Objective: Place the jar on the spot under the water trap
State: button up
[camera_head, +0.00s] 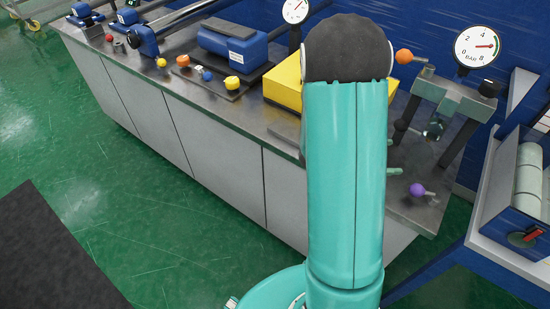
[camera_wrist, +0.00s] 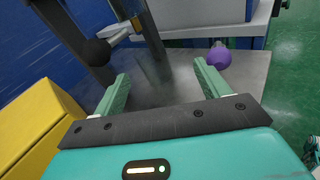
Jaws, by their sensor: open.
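My gripper (camera_wrist: 160,68) is open, its two green fingers apart over the grey metal bench top. In the head view the fingers (camera_head: 402,150) show just right of my teal arm. A frame with a pressure gauge (camera_head: 476,47) stands at the bench's right end. A dark, glassy part (camera_head: 434,129) hangs from it, which looks like the water trap. In the wrist view, a faint see-through shape (camera_wrist: 151,72) shows between and beyond the fingers. I cannot tell whether it is the jar. I cannot make out the spot, and my arm hides part of the bench.
A purple ball knob (camera_head: 417,190) sits by the right finger, and an orange one (camera_head: 404,56) is farther back. A yellow block (camera_head: 284,86) lies left of my arm. A rack with white rolls (camera_head: 529,170) stands at the right. Green floor is open in front.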

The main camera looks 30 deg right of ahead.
jog(key=a+r+m+t+y, duration=0.4)
jog(key=a+r+y, duration=0.1)
jog(key=a, duration=0.7)
jog(key=a+r+m+t+y, duration=0.4)
jog(key=a+r+y, duration=0.1)
jog(key=a, duration=0.6)
jog(key=a+r+m+t+y, duration=0.3)
jog(key=a+r+t+y, duration=0.1)
jog(key=a, duration=0.8)
notch_tip(320, 180, up, 3)
jog(key=shift+w+a+f+m+y, duration=0.2)
jog(key=shift+w+a+m+y, duration=0.15)
jog(key=shift+y, duration=0.45)
jog(key=shift+d, duration=0.1)
jog(key=c, duration=0.8)
jog(key=shift+c, duration=0.2)
